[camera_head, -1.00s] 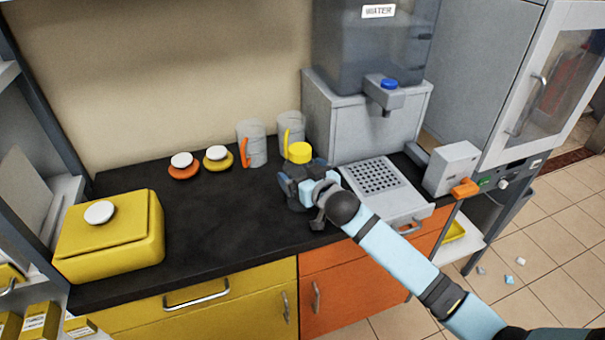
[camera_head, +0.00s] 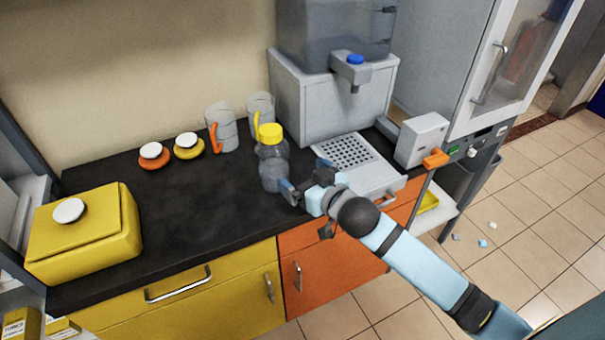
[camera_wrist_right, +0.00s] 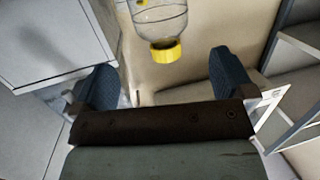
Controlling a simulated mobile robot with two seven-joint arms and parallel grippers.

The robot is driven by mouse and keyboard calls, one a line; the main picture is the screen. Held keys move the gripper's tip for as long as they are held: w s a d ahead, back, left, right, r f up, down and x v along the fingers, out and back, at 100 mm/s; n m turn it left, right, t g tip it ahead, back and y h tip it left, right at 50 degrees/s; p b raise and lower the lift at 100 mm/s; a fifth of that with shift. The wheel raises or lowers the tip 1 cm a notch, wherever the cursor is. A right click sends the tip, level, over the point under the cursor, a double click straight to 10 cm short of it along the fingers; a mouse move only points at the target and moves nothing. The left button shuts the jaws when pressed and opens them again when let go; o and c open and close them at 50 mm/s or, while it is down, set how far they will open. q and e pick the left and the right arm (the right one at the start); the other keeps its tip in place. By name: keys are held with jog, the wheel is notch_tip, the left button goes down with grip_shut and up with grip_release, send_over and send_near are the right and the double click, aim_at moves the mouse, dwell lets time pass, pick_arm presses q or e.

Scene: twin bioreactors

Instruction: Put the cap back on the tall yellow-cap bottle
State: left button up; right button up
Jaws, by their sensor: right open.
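The tall clear bottle (camera_head: 272,172) stands upright on the black counter, in front of the water dispenser. Its yellow cap (camera_head: 270,133) sits on its top; whether it is screwed tight I cannot tell. My right gripper (camera_head: 306,178) is open and empty, just to the right of the bottle's lower body. In the right wrist view the bottle (camera_wrist_right: 160,20) shows upside down, with the yellow cap (camera_wrist_right: 166,51) beyond the spread fingers (camera_wrist_right: 157,80) and apart from them. My left gripper is not in view.
Two jugs, with orange (camera_head: 221,128) and yellow (camera_head: 260,112) handles, stand behind the bottle. The water dispenser (camera_head: 325,95) and its drip tray (camera_head: 350,152) are to the right. Orange (camera_head: 154,155) and yellow (camera_head: 188,146) lids and a yellow box (camera_head: 85,232) are to the left. The middle counter is clear.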

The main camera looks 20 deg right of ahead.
jog(key=shift+f, duration=0.1)
jog(key=s+a+f+g, duration=0.1)
jog(key=s+f+g, duration=0.1)
jog(key=s+f, duration=0.9)
jog(key=s+a+f+g, duration=0.2)
jog(key=s+f+g, duration=0.1)
jog(key=s+f, duration=0.8)
jog(key=shift+a, duration=0.3)
pick_arm(q)
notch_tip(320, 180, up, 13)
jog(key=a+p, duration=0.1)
jog(key=p, duration=1.4)
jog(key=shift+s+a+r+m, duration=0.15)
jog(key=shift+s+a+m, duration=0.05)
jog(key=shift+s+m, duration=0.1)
pick_arm(e)
notch_tip(320, 180, up, 14)
jog(key=shift+d+f, duration=0.2)
jog(key=shift+d, duration=0.25)
jog(key=shift+s, duration=0.1)
